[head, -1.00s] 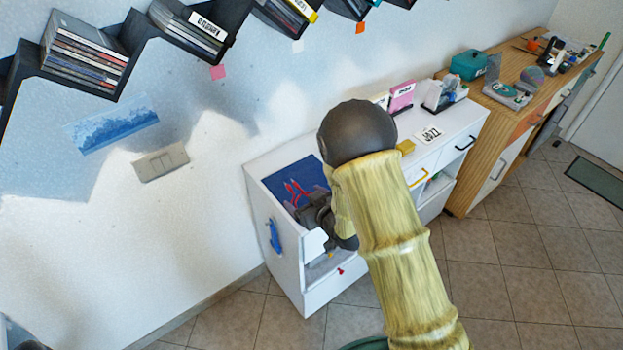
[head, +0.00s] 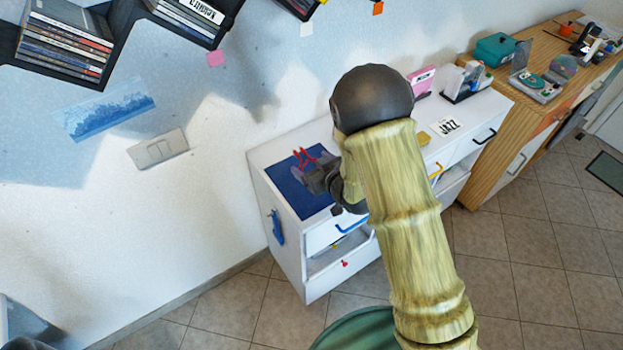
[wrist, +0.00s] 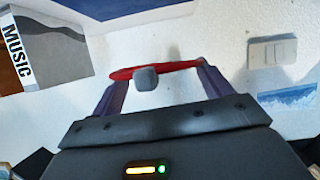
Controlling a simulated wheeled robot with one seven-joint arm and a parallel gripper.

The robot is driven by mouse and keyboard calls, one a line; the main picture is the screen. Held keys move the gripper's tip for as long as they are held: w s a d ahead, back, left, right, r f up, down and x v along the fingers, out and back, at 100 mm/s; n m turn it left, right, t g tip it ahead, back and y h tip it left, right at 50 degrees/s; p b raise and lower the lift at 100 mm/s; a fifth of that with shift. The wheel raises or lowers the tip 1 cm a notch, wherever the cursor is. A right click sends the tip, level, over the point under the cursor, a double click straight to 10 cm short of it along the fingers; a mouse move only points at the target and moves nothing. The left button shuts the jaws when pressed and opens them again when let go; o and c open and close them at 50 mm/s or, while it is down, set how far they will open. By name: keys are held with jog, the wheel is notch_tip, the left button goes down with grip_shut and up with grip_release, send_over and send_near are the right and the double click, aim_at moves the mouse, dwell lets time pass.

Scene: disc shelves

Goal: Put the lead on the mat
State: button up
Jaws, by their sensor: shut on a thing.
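The lead (head: 307,158) is a red, looped thing seen over the blue mat (head: 296,193) on the white cabinet's top. My gripper (head: 310,163) is shut on it. In the wrist view the red lead (wrist: 180,67) lies across between my purple fingers, with a grey end piece (wrist: 145,78) towards the camera. An edge of blue, probably the mat (wrist: 100,8), shows at the top of the wrist view. My arm hides the mat's right part in the head view. I cannot tell whether the lead touches the mat.
A JAZZ card (head: 447,126) and a pink-labelled box (head: 422,82) stand farther right on the cabinet (head: 285,262). A blue thing (head: 276,227) hangs on its side. A wooden cabinet (head: 530,110) stands beyond. Disc shelves (head: 66,45) are on the wall.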

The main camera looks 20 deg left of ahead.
jog(key=shift+w+a+f+p, duration=0.1)
jog(key=shift+f+p, duration=0.15)
jog(key=shift+f, duration=1.2)
jog(key=shift+w+f+p, duration=0.1)
jog(key=shift+f+p, duration=0.1)
jog(key=shift+f, duration=1.25)
jog(key=shift+f, duration=0.1)
jog(key=shift+f+p, duration=0.45)
jog(key=shift+f, duration=1.55)
jog(key=shift+f+b, duration=0.4)
jog(key=shift+f+b, duration=0.25)
jog(key=shift+b, duration=0.05)
jog(key=o, duration=1)
